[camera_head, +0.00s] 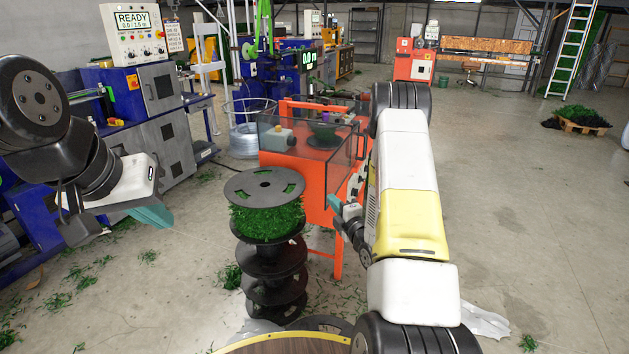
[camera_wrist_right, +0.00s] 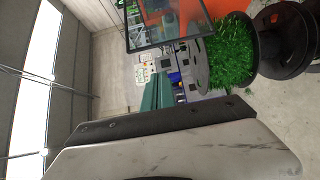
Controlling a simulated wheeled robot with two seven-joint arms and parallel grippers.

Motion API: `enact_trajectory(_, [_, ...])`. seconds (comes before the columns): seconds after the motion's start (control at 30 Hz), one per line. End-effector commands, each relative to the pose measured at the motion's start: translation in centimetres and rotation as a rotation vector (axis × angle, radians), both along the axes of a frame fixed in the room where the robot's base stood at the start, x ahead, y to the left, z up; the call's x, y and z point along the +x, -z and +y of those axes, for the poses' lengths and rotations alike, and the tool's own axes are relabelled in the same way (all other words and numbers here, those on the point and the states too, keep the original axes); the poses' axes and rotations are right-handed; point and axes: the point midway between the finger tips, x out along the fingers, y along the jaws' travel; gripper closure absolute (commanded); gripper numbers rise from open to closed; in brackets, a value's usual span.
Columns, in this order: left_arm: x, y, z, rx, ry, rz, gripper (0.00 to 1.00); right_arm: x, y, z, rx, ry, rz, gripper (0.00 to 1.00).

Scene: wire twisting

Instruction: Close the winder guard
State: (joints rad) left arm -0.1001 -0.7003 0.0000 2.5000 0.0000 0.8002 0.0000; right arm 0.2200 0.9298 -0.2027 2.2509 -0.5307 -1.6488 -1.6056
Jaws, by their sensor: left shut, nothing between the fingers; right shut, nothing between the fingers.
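The winder (camera_head: 283,158) is an orange machine in the middle of the head view. Its guard (camera_head: 335,160) is a clear panel with a dark frame on the winder's near side; the guard also shows at the top of the right wrist view (camera_wrist_right: 168,25). I cannot tell how far it is swung. My right gripper (camera_head: 336,206) is shut and empty, just in front of the winder and below the guard. Its teal fingers show in the wrist view (camera_wrist_right: 157,95), apart from the guard. My left gripper (camera_head: 153,212) is shut and empty at the left, away from the winder. My right arm hides the winder's right side.
A stack of black spools (camera_head: 272,265), the top one wound with green material (camera_head: 266,218), stands close in front of the winder. Blue machines (camera_head: 155,85) line the left. The floor at the right is mostly open, with green scraps about.

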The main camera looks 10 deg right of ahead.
Motion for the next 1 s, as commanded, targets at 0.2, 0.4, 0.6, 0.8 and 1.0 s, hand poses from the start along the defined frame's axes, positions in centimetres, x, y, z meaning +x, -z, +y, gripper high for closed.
enact_trajectory(0.2, [0.0,0.0,0.0,0.0,0.0,0.0,1.0,4.8,-0.1,1.0,0.002,-0.001,-0.004,1.0])
enact_trajectory(0.4, [0.0,0.0,0.0,0.0,0.0,0.0,1.0,8.2,-0.1,0.4,0.0,0.002,-0.002,1.0])
enact_trajectory(0.6, [0.0,0.0,0.0,0.0,0.0,0.0,1.0,9.8,0.0,-0.7,0.002,0.001,0.001,1.0])
enact_trajectory(0.8, [0.0,0.0,0.0,0.0,0.0,0.0,1.0,10.1,0.0,-0.9,0.002,0.0,0.001,1.0])
enact_trajectory(1.0, [0.0,0.0,0.0,0.0,0.0,0.0,1.0,10.1,0.0,-0.9,0.002,0.0,0.001,1.0])
